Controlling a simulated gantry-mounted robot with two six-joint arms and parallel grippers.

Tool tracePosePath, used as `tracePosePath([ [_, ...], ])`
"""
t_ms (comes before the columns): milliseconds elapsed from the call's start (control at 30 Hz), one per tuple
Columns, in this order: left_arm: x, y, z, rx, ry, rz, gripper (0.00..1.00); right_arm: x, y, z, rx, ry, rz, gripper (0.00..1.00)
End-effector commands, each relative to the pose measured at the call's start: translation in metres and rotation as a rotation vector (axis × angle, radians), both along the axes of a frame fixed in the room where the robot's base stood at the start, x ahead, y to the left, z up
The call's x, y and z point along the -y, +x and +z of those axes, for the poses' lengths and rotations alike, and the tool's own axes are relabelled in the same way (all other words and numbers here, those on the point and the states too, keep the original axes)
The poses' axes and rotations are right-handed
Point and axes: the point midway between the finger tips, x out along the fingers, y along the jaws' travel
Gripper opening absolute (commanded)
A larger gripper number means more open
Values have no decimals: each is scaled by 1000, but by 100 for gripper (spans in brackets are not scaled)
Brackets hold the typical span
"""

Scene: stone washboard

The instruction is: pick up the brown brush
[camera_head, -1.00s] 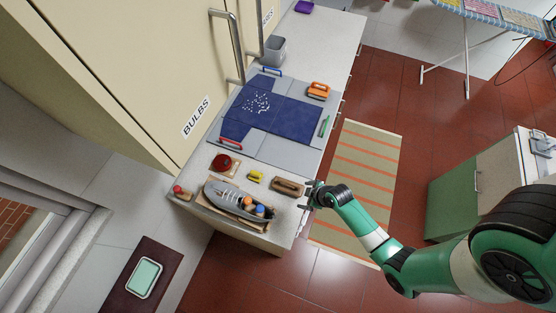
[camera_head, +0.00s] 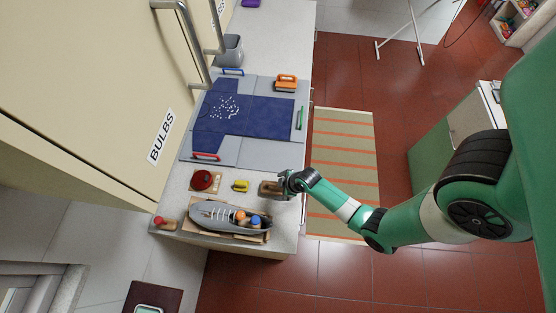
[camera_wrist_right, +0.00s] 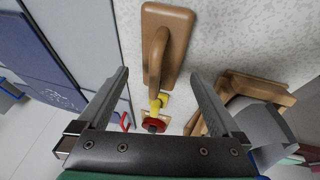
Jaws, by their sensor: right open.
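The brown brush (camera_head: 269,188), a flat brown block with a raised handle, lies on the light counter near its right edge. In the right wrist view the brush (camera_wrist_right: 176,50) shows large at the top, its handle pointing down the picture. My right gripper (camera_head: 284,184) is at the brush's right end in the head view, partly hiding it. In the wrist view the right gripper (camera_wrist_right: 160,78) is open and empty, its fingers spread on either side of the handle's line. My left gripper is not in view.
A yellow object (camera_head: 241,185) and a red round object (camera_head: 205,181) lie left of the brush. A grey shoe-shaped item (camera_head: 215,215) with orange and blue pieces is on a wooden board below. Blue and grey panels (camera_head: 250,122) cover the counter above. A tall cabinet (camera_head: 85,90) borders the left.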

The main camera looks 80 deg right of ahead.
Motion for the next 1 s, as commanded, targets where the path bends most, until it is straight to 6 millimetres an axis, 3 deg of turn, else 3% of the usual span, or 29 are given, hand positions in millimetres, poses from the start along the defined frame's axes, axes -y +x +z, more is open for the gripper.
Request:
tracePosePath([
  [33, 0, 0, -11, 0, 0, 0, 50, 0, 3, -14, -1, 0, 1, 100],
  [233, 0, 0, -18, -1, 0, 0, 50, 3, 14, -39, -1, 0, 1, 100],
  [533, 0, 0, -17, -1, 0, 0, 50, 4, 17, -42, 0, 0, 0, 98],
  [1000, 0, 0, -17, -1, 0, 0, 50, 4, 17, -42, 0, 0, 0, 14],
])
